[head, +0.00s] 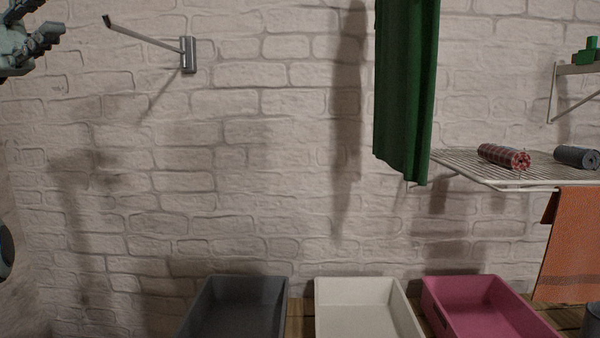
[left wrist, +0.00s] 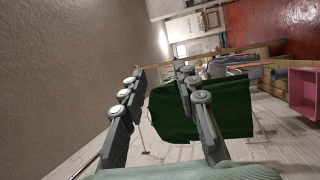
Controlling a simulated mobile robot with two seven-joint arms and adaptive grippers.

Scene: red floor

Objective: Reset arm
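My left gripper (head: 42,28) is at the top left corner of the head view, partly cut off by the frame. It is in the air in front of the brick wall, left of the wall hook. In the left wrist view its two fingers (left wrist: 160,72) are spread apart with nothing held between them. A green cloth (left wrist: 225,108) shows beyond the fingers there, partly hidden by the right-hand finger. In the head view the green cloth (head: 405,90) hangs at the wall, well to the right of the gripper. My right gripper is in neither view.
A metal wall hook (head: 188,55) juts out at upper left. Grey (head: 196,310), white (head: 328,300) and pink (head: 440,298) bins stand below. A wire rack (head: 465,168) holds a red checked roll (head: 503,156) and a dark roll (head: 576,157). An orange towel (head: 572,240) hangs at right.

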